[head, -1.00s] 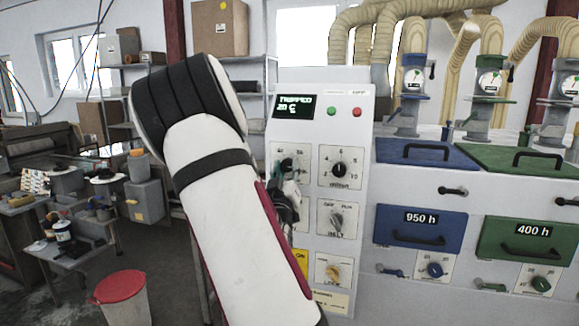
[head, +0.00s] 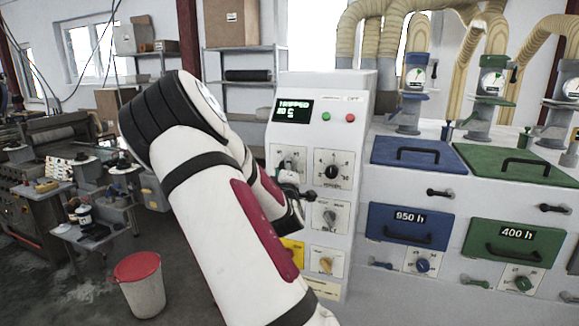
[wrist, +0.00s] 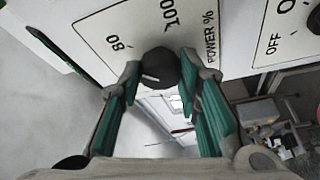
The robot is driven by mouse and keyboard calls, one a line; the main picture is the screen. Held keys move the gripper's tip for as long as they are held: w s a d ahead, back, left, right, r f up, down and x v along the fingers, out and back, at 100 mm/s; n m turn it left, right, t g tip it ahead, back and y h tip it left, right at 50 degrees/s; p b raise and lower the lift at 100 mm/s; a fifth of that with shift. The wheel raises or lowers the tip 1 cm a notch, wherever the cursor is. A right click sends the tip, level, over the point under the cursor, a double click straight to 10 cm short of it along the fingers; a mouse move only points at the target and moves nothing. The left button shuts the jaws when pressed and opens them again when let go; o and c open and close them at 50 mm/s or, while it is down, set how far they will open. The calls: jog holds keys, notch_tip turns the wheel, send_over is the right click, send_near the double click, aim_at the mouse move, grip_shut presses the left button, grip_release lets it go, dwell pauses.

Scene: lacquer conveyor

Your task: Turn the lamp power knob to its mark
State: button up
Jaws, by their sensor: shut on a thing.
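The lamp power knob (wrist: 158,68) is a round black knob on a white plate marked POWER %, with 80 and 100 printed beside it in the wrist view. A short white line shows on its face, near the lower left edge. My gripper (wrist: 160,72) has its green-padded fingers on either side of the knob and is shut on it. In the head view my gripper (head: 291,190) is at the upper left dial plate (head: 290,158) of the white control panel (head: 362,95). The gripper and arm partly hide that plate, and the knob is not clear there.
A black dial (head: 331,171) sits just right, with the belt knob (head: 329,217) below it and a yellow knob (head: 326,264) lower still. A small display (head: 292,110) reads TRIPPED. A red-lidded bin (head: 137,267) stands on the floor at left.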

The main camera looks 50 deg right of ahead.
jog(key=shift+n+y+p, duration=0.3)
jog(key=shift+n+p, duration=0.05)
jog(key=shift+n, duration=0.25)
jog(key=o, duration=1.1)
jog(key=shift+o, duration=0.2)
jog(key=v, duration=1.2)
jog(key=shift+w+a, duration=0.1)
